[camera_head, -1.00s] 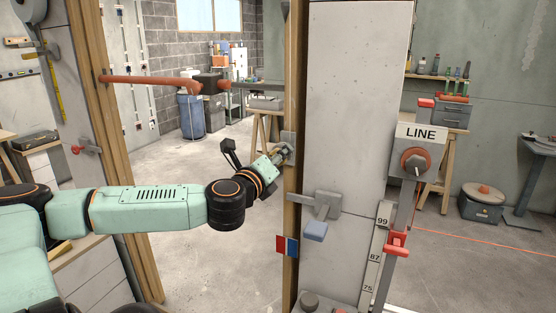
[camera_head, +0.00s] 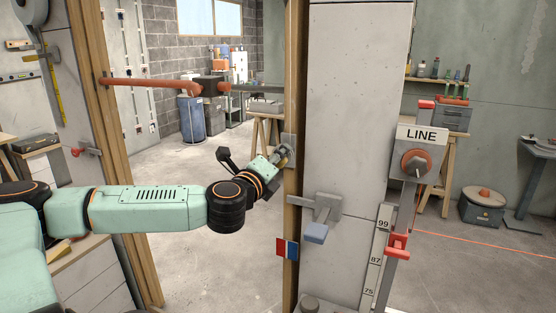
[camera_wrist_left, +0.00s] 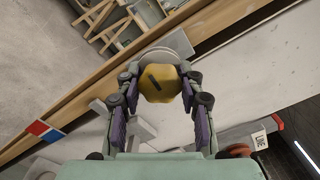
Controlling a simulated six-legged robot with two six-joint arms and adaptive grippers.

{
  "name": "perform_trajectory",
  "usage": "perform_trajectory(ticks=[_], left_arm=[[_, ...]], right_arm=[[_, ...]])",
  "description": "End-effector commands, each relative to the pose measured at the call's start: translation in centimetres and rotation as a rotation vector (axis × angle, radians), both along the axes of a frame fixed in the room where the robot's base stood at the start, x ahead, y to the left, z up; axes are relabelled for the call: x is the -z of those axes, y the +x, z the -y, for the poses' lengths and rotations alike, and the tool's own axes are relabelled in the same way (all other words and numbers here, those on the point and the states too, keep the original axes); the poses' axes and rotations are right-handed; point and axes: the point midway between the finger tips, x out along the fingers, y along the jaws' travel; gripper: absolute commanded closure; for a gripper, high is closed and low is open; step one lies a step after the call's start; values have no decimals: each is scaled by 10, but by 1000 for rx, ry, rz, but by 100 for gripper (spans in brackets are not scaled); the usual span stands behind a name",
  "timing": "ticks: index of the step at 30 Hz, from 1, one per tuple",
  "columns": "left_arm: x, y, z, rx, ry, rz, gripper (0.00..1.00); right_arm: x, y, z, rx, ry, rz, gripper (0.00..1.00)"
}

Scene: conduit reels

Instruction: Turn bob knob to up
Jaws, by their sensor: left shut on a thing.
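A yellow faceted knob (camera_wrist_left: 160,83) with a dark slot mark sits on a round pale base in the left wrist view. The mark lies diagonally, from upper left to lower right in that picture. My left gripper (camera_wrist_left: 155,100) has its two purple-padded fingers around the knob, shut on it. In the head view my left gripper (camera_head: 279,159) is at a grey plate (camera_head: 289,149) on the wooden post, and it mostly hides the knob. My right gripper is in neither view.
A red-blue tag (camera_head: 287,247) hangs on the wooden post (camera_head: 294,70). To the right stand a LINE sign (camera_head: 421,134) and a red dial (camera_head: 416,162).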

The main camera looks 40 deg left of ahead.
Motion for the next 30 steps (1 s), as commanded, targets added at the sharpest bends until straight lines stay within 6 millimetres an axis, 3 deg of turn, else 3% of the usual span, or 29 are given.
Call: perform_trajectory(ticks=[9, 23, 30], left_arm=[[2, 0, 1, 3, -2, -4, 38], [0, 0, 0, 1, 3, -1, 38], [0, 0, 0, 0, 112, -37, 38]], right_arm=[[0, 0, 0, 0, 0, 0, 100], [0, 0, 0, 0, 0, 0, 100], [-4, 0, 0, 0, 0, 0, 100]])
